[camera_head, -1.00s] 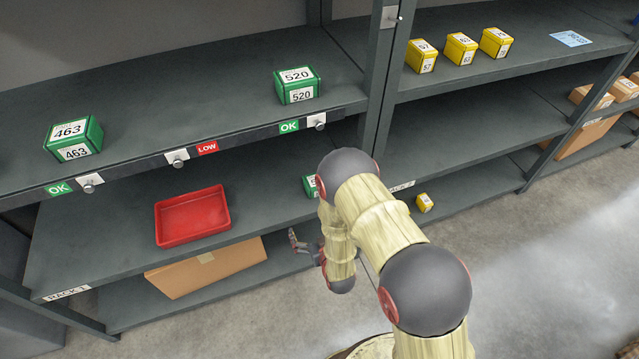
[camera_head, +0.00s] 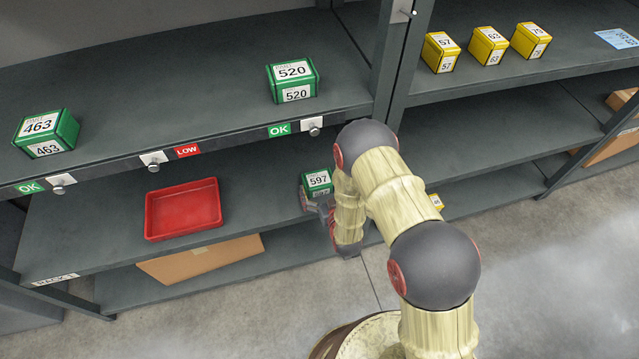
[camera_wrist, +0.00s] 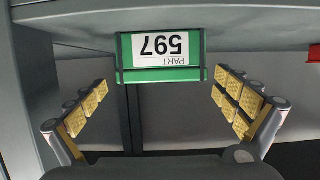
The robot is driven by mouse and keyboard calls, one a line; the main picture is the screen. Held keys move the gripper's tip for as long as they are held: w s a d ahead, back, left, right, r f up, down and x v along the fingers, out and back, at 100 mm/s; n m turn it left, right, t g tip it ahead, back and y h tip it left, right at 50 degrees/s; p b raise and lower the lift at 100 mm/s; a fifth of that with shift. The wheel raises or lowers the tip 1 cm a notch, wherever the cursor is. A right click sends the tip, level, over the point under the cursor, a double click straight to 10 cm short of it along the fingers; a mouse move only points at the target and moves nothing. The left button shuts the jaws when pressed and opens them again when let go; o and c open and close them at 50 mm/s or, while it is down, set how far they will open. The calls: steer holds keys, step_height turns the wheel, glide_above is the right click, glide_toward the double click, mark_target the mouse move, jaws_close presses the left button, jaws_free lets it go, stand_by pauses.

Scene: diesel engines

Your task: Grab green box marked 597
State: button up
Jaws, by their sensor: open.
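The green box marked 597 (camera_head: 317,181) sits on the middle shelf of the left rack, near its front right part. In the wrist view the green box (camera_wrist: 161,75) appears upside down, with its white label reading PART 597. My gripper (camera_head: 318,205) is at the shelf's front edge, just in front of the box. In the wrist view my gripper (camera_wrist: 160,95) is open, with one yellow-padded finger to each side of the box and gaps between. The fingers do not touch the box. My arm hides the shelf to the right of it.
A red tray (camera_head: 183,236) lies on the same shelf to the left. The upper shelf above holds green boxes marked 463 (camera_head: 46,134) and 520 (camera_head: 293,82). Several yellow boxes (camera_head: 487,46) stand on the right rack. A cardboard box (camera_head: 200,262) is on the shelf below.

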mark_target(319, 182)
steer(key=b+x, duration=0.1)
steer(key=x, duration=0.3)
steer(key=shift+a, duration=0.15)
steer(key=shift+c, duration=0.8)
steer(key=c, duration=1.4)
steer(key=shift+r, duration=0.1)
steer(key=shift+r, duration=0.1)
